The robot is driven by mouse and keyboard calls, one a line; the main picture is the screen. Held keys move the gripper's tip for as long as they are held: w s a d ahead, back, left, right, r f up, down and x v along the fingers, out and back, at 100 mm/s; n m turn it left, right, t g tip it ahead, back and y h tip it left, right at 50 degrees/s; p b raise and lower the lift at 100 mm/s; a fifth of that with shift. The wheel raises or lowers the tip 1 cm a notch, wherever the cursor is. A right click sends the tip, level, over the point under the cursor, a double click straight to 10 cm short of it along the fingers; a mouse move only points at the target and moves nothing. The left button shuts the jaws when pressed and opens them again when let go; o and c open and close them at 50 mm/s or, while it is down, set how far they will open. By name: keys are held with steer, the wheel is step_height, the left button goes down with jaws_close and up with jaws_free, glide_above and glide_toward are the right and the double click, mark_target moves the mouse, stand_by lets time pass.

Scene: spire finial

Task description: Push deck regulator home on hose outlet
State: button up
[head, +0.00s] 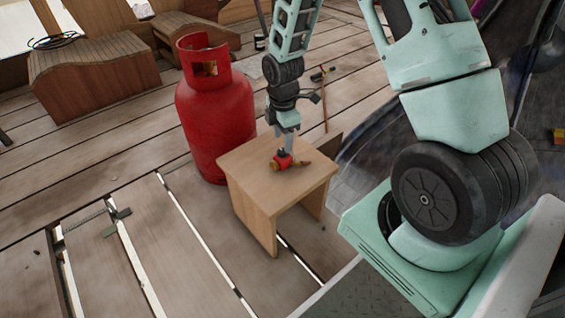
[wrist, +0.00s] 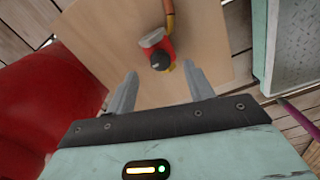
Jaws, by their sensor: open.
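The deck regulator (head: 284,160) is a small red body with brass-yellow fittings and a dark cap. It lies on a small wooden stool. In the wrist view the regulator (wrist: 155,50) is just beyond my open fingers, with an orange-brown hose piece (wrist: 168,12) running from it to the top edge. I take that piece for the hose outlet; whether the two are fully joined I cannot tell. My gripper (head: 287,150) points down over the regulator in the head view. In the wrist view my gripper (wrist: 158,80) is open with nothing between its fingertips.
The wooden stool (head: 260,185) stands on the plank deck. A tall red gas cylinder (head: 215,115) stands close behind it at left. A clamp (head: 115,220) lies on the deck at left, beside open gaps between planks. A wooden bench (head: 95,75) stands at back left.

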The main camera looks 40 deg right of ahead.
mark_target(282, 150)
step_height(282, 150, down, 4)
steer(key=shift+f+b, duration=0.15)
steer(key=shift+b, duration=0.95)
steer(key=c, duration=1)
step_height(282, 150, up, 10)
steer(key=p, duration=0.5)
steer(key=shift+a, duration=0.1)
